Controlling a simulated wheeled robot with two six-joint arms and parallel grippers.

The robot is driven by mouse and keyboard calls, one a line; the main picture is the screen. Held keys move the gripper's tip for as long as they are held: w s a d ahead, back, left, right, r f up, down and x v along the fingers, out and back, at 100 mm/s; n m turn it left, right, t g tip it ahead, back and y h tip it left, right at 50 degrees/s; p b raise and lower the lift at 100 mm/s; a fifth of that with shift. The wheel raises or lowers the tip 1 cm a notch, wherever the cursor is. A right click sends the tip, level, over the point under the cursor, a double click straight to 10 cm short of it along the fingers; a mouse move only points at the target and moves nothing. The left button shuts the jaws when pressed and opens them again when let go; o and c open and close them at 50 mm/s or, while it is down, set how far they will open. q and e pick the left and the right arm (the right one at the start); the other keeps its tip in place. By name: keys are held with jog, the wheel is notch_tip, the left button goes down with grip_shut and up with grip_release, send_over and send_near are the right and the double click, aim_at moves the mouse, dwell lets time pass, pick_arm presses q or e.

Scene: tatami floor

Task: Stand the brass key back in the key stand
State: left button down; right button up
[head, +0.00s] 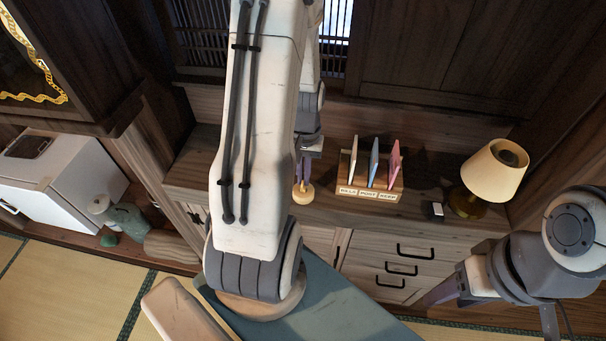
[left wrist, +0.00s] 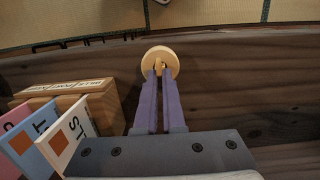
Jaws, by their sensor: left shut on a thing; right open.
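My left gripper (head: 301,183) has its purple fingers pointing down over the long dark wooden cabinet top. It is shut on the brass key (left wrist: 161,66), of which only a small brass bit shows between the fingertips in the left wrist view. The key stand, a round pale wooden disc (left wrist: 158,53), is directly below the fingertips; it also shows in the head view (head: 303,195). The fingers hide most of the key, and I cannot tell whether it touches the stand or sits in it. My right gripper (head: 437,297) is open and empty at the lower right, in front of the drawers.
A wooden letter rack (head: 370,196) with white, blue and pink cards stands close to the right of the stand. A lamp (head: 492,174) and a small white-topped block (head: 437,210) are further right. The cabinet top (head: 230,150) left of the stand looks clear.

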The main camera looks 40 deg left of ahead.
pick_arm(q)
jog(key=shift+f+b, duration=0.3)
jog(key=shift+f, duration=0.2)
dwell(0.4)
jog(key=c, duration=0.9)
grip_release()
jog(key=shift+c, duration=0.2)
jog(key=r, duration=0.7)
jog(key=w+r+b, duration=0.1)
jog(key=r, duration=0.2)
jog(key=shift+a+r, duration=0.2)
jog(key=shift+a, duration=0.1)
jog(key=s+d+r+m+b, duration=0.2)
jog(key=d+m, duration=0.5)
jog(key=d, duration=1.1)
jog(key=s+d+m+t, duration=0.1)
jog(key=s+d+m, duration=0.5)
jog(key=s+d, duration=0.4)
jog(key=shift+s+d+m, duration=0.25)
jog(key=shift+m, duration=0.05)
